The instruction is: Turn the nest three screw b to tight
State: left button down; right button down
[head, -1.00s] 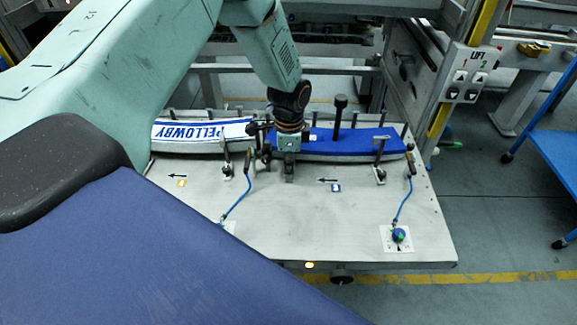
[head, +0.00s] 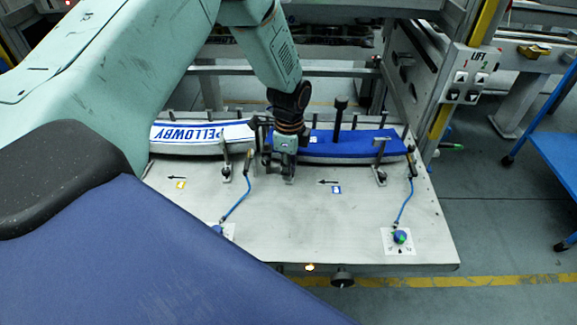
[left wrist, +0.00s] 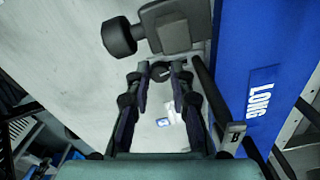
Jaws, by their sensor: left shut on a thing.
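My left gripper (head: 289,178) points down at the front edge of the blue curved label piece (head: 350,149), near its left end. The left wrist view shows its two fingers (left wrist: 161,76) shut on a small dark round screw head (left wrist: 160,70). A tag marked B (left wrist: 235,139) sits beside the fingers, and the blue piece (left wrist: 250,50) with the word LONG lies to the right. A dark block (left wrist: 176,30) with a black knob (left wrist: 119,37) is just beyond the fingertips. The screw's shaft is hidden. My right gripper is not in view.
A white piece lettered PELLOWBY (head: 195,137) lies left of the gripper. Thin upright posts and a tall black pin (head: 339,118) stand around the pieces. A clamp (head: 380,174) and a blue-green knob (head: 400,236) are to the right. The front of the pale table (head: 300,225) is mostly clear.

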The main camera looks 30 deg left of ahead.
pick_arm(q)
jog(key=c, duration=1.5)
grip_release()
jog(key=o, duration=0.3)
jog(key=shift+w+d, duration=0.1)
jog(key=shift+d, duration=0.05)
jog(key=shift+o, duration=0.2)
jog(key=shift+r, duration=0.1)
jog(key=shift+r, duration=3.9)
